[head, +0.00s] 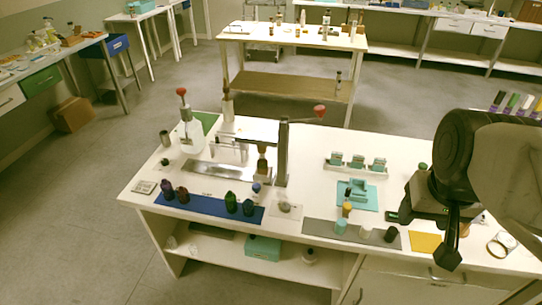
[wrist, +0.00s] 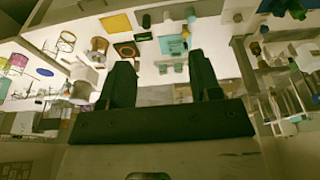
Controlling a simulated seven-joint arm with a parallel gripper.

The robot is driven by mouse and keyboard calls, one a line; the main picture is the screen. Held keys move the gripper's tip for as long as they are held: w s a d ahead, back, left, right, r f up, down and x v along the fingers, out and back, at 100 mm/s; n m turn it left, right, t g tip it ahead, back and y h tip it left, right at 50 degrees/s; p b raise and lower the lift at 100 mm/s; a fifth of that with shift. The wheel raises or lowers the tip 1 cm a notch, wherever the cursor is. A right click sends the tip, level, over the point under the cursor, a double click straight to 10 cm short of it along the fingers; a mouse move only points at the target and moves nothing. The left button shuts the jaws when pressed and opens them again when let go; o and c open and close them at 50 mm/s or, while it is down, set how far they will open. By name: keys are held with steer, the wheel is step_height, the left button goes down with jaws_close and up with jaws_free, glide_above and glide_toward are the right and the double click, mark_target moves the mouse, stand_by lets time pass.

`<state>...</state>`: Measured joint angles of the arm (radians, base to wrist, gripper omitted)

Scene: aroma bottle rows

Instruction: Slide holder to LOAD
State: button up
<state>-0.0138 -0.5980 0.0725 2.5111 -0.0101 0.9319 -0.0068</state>
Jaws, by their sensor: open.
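A metal plate or track (head: 228,173) lies on the white table, left of a grey upright post with a red knob (head: 282,155). A small brownish block (head: 262,165) stands at the track's right end, beside the post; it may be the holder, but I cannot tell for sure. No LOAD mark is readable. My gripper (head: 447,240) hangs over the right side of the table, far from the track. In the wrist view my gripper (wrist: 160,68) has its two black fingers apart with nothing between them.
A blue mat (head: 215,207) with dark bottles lies at the front left. A grey mat (head: 318,231) with small jars and a teal tray (head: 370,202) stand between my gripper and the track. A clear bottle with a red top (head: 190,135) stands at the back left.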

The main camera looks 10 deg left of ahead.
steer(key=w+a+f+n, duration=0.1)
steer(key=w+a+n, duration=0.1)
steer(key=w+a, duration=0.3)
steer(key=w+a+f+n, duration=0.1)
steer(key=w+a+n, duration=0.1)
steer(key=w, duration=0.5)
steer(key=n+g, duration=0.3)
steer(key=n, duration=0.6)
glide_above(256, 185)
steer(key=d, duration=0.1)
step_height(256, 185, down, 23)
steer(key=shift+s+r, duration=0.1)
steer(key=shift+s, duration=0.05)
steer(key=shift+a+f, duration=0.4)
steer(key=shift+f, duration=0.05)
steer(key=shift+f, duration=3.9)
